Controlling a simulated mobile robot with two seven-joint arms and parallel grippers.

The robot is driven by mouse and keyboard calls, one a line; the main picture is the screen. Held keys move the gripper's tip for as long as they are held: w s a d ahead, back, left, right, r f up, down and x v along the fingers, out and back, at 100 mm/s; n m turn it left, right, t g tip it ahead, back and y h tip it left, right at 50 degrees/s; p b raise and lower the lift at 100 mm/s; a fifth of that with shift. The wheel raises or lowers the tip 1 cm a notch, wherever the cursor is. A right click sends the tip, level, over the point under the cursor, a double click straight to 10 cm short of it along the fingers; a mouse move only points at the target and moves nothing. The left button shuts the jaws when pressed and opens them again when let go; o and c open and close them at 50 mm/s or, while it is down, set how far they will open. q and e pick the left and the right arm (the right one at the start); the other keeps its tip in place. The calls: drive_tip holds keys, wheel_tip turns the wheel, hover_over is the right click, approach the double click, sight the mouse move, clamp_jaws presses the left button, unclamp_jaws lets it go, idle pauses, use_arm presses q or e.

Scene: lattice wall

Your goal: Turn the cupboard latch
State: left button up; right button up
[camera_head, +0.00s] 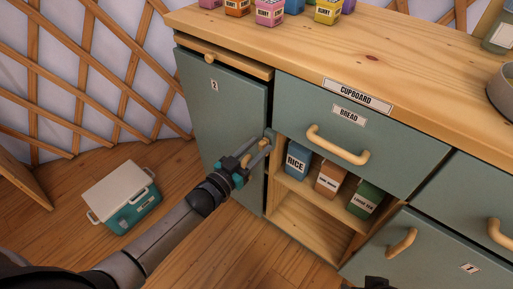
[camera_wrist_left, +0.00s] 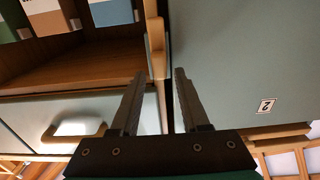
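The cupboard latch (camera_head: 263,144) is a small light-wood piece at the right edge of the grey-green door marked 2 (camera_head: 222,120), partly hidden by my gripper. In the left wrist view a light-wood piece, seemingly the latch (camera_wrist_left: 156,48), stands along the door edge just ahead of the fingertips. My left gripper (camera_head: 257,148) is at the latch, and its two fingers show apart in the wrist view (camera_wrist_left: 160,74). I cannot tell whether either finger touches the latch. A dark part at the bottom edge of the head view may belong to my right arm; no right fingers can be made out.
Right of the door, an open shelf (camera_head: 290,222) holds rice (camera_head: 297,160) and other boxes below the bread drawer (camera_head: 370,140). Small boxes stand on the wooden countertop (camera_head: 290,50). A white-lidded cooler (camera_head: 120,195) sits on the floor at left, near the lattice wall.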

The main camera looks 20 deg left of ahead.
use_arm(q)
clamp_jaws()
